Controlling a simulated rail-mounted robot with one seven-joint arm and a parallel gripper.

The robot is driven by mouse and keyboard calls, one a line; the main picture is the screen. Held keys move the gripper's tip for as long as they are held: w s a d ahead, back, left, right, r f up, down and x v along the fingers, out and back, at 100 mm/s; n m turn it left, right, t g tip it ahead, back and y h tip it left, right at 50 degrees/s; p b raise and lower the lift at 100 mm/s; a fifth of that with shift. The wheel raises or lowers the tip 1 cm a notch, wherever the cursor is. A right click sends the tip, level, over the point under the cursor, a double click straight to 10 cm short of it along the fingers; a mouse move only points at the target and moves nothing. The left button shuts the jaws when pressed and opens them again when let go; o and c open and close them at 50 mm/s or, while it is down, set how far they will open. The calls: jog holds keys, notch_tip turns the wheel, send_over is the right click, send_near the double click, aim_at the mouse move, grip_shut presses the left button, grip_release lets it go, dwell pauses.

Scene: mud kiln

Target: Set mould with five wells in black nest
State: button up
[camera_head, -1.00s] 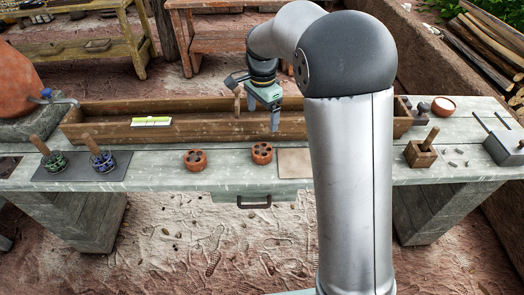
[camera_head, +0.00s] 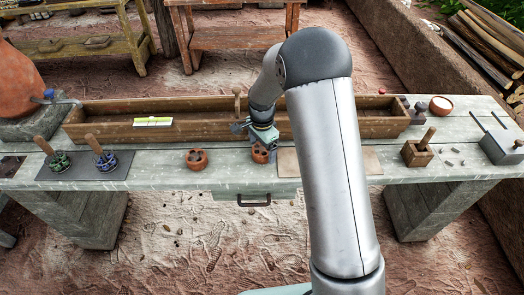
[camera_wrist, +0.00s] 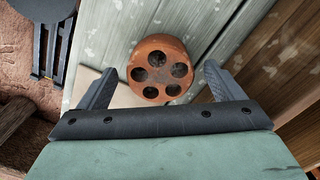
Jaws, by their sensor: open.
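A round terracotta mould with five wells (camera_wrist: 161,69) shows in the wrist view, wells facing the camera. It lies between and just beyond the fingertips, with gaps on both sides. In the head view the same mould (camera_head: 260,155) stands on the grey bench, partly hidden by my gripper (camera_head: 262,143). My gripper (camera_wrist: 158,82) is open and empty above it. A second terracotta mould (camera_head: 196,159) stands to its left; its well count is too small to tell. I cannot make out a black nest clearly.
A long wooden trough (camera_head: 205,128) runs along the back of the bench, with an upright peg (camera_head: 237,103). A dark mat (camera_head: 76,178) lies under the holders. A tan board (camera_head: 287,162) lies right of the mould. A wooden block with handle (camera_head: 418,153) stands further right.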

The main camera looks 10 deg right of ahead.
jog(key=shift+f, duration=0.2)
jog(key=c, duration=1.3)
jog(key=shift+r, duration=0.1)
